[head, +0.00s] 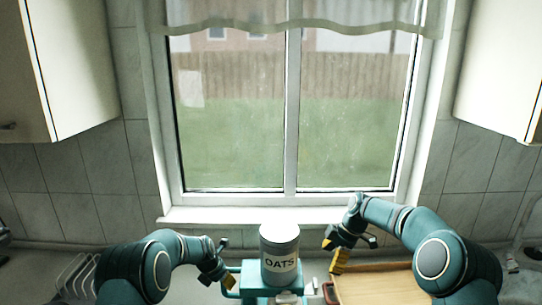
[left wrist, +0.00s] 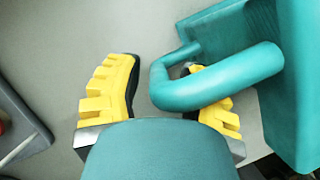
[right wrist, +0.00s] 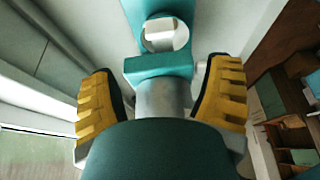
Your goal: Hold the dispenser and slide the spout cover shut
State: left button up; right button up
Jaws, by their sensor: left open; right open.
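The dispenser (head: 258,279) is a teal stand bearing a grey canister (head: 279,252) labelled OATS, in the lower middle of the head view. A teal loop handle (left wrist: 215,80) juts from its side. My left gripper (head: 220,278) is open; in the left wrist view the handle's bend lies between its fingers, hiding part of the right finger. My right gripper (head: 336,256) is open, to the right of the canister. In the right wrist view a teal block (right wrist: 158,68) and a white rounded piece (right wrist: 162,35) in a teal opening appear beyond its fingers. I cannot tell whether this piece is the spout cover.
A wooden board or tray (head: 385,287) lies to the right, below my right arm. A white wire rack (head: 76,272) stands at the left. The window sill (head: 245,214) is behind the dispenser. Cabinets (head: 75,70) hang on both sides.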

pick_arm(q)
jog(key=shift+r, duration=3.1)
jog(key=o, duration=0.7)
jog(key=shift+r, duration=0.1)
jog(key=v, duration=0.5)
jog(key=w+v, duration=0.1)
jog(key=v, duration=0.5)
jog(key=d+v, duration=0.1)
jog(key=v, duration=0.5)
jog(key=shift+w+r, duration=0.2)
jog(key=shift+r, duration=0.35)
jog(key=shift+f, duration=0.1)
